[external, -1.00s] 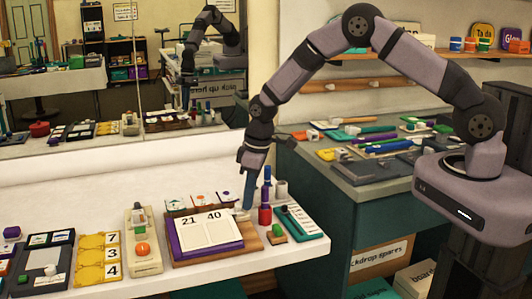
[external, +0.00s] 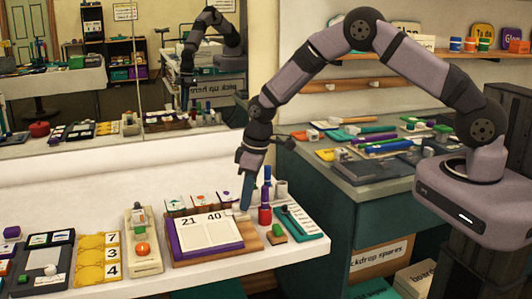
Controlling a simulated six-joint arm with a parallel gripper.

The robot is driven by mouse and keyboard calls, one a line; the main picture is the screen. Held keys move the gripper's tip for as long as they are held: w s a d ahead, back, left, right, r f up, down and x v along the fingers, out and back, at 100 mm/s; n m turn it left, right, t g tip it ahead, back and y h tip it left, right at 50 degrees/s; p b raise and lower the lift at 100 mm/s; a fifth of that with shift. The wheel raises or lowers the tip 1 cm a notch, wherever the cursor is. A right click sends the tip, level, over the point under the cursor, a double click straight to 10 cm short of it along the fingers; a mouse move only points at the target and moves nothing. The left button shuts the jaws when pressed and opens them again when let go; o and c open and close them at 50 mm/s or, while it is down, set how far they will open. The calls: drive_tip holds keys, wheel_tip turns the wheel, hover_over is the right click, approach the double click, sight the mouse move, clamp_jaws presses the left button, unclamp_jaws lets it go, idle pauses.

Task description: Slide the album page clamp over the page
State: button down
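The album (external: 206,233) lies open on the white counter, with white pages marked 21 and 40 and a purple cover edge. It rests on a brown wooden base (external: 250,241). A small pale piece, apparently the page clamp (external: 238,214), is at the album's right back corner. My gripper (external: 245,209) points down at this corner, its fingertips at or just beside the pale piece. The fingers look close together, but I cannot tell whether they grip it. The contact is too small to make out.
Small picture cards (external: 200,202) stand behind the album. A beige panel with an orange button (external: 143,250) and yellow number plates (external: 98,258) lie to the left. A mirror is behind.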

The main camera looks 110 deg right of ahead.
drive_tip(key=shift+s+a+f, duration=0.35)
drive_tip(key=shift+s+f, duration=0.15)
drive_tip(key=shift+f, duration=0.15)
drive_tip(key=shift+w+d+r+p, duration=0.15)
drive_tip(key=shift+d+r+p, duration=0.05)
drive_tip(key=shift+r+p, duration=0.75)
drive_tip(key=shift+d+r+p, duration=0.1)
drive_tip(key=shift+r+p, duration=1.1)
drive_tip(key=shift+r, duration=0.9)
